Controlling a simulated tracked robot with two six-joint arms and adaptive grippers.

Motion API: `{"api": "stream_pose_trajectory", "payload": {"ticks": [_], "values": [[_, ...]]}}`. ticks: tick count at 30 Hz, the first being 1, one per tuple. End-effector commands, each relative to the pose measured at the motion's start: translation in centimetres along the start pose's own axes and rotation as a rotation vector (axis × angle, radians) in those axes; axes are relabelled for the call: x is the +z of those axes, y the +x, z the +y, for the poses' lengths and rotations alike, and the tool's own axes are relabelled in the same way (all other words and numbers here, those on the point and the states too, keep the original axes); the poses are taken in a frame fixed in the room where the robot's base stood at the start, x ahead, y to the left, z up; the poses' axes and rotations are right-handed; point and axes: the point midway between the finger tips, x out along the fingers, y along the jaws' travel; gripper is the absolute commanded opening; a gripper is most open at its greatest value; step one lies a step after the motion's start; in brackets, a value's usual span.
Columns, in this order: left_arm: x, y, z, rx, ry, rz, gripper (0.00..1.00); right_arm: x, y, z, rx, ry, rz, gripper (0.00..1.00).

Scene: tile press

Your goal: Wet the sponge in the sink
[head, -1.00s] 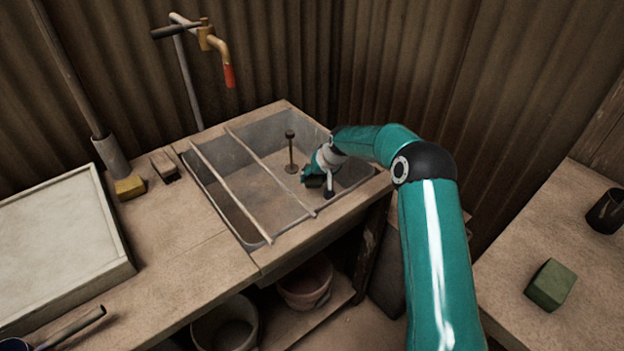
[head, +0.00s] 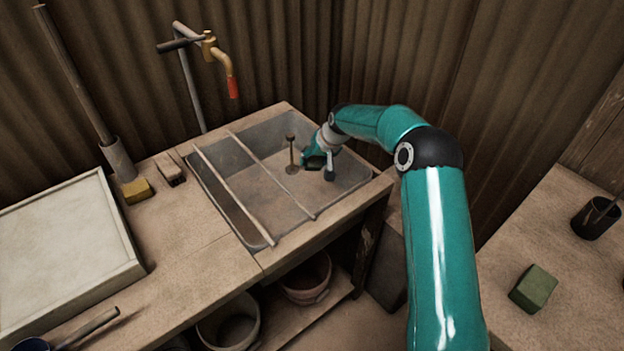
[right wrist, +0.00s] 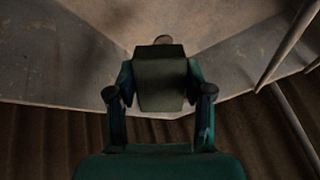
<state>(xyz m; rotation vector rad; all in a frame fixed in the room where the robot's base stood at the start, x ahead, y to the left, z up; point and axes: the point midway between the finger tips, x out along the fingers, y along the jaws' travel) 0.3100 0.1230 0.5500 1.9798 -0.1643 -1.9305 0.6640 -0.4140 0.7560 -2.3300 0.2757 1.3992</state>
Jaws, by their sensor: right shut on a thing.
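The grey sink (head: 222,205) is set into the wooden counter, with thin bars across it and an upright post (head: 291,153) on its floor. My right gripper (head: 312,160) reaches into the sink from the right, just beside the post. In the right wrist view, its two fingers are shut on a dark olive block (right wrist: 160,85), which looks like the sponge. The block is mostly hidden in the head view. I cannot tell whether it touches water. My left gripper is not in view.
A tap with a red spout end (head: 233,87) stands behind the sink. A green block (head: 533,288) and dark cup (head: 594,218) stand on the right table.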

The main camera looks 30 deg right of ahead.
Motion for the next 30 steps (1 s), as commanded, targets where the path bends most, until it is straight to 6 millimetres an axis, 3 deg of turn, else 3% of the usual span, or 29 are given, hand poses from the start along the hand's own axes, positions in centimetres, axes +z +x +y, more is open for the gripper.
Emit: {"api": "stream_pose_trajectory", "payload": {"ticks": [21, 30], "values": [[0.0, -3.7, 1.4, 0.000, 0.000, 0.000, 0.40, -2.6, -5.4, -1.5, 0.000, 0.000, 0.002, 0.23], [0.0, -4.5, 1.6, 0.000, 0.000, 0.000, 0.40, -3.1, -6.5, -1.8, 0.000, 0.000, 0.000, 0.23]]}}
